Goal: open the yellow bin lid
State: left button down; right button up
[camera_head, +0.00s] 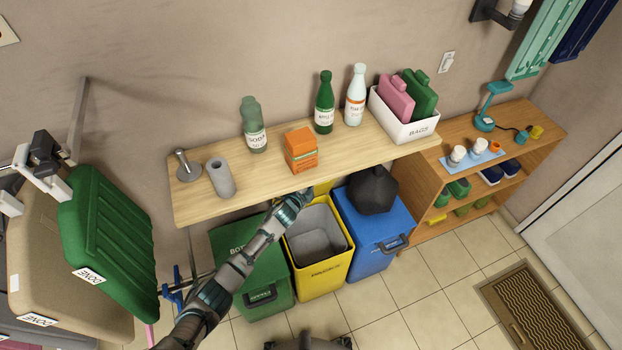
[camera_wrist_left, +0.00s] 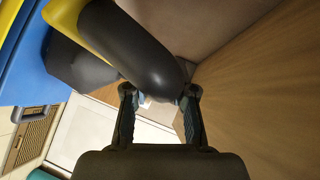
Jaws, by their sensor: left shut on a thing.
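The yellow bin (camera_head: 318,276) stands under the shelf between a green and a blue bin. Its top is open and its grey inside shows. A strip of its yellow lid (camera_head: 324,187) stands raised at the back, under the shelf edge. My left gripper (camera_head: 304,194) is at the lid's upper left, close to the shelf front. In the left wrist view, its fingers (camera_wrist_left: 160,96) are shut on a thick dark grey handle (camera_wrist_left: 135,45) that joins a yellow part. The fingertips are partly hidden by the handle. My right gripper is not in view.
The wooden shelf (camera_head: 215,205) overhangs the bins, with bottles, an orange box (camera_head: 301,150) and a grey cylinder on it. A black bag (camera_head: 372,190) sits on the blue bin (camera_head: 372,240). The green bin (camera_head: 262,302) is left.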

pick_arm(q)
jog(key=shift+w+r, duration=0.2)
jog(key=shift+w, duration=0.05)
jog(key=c, duration=0.9)
grip_release()
jog(key=shift+s+f, duration=0.1)
jog(key=shift+s, duration=0.05)
jog(key=v, duration=1.1)
jog(key=shift+s+a, duration=0.25)
jog(key=shift+s, duration=0.05)
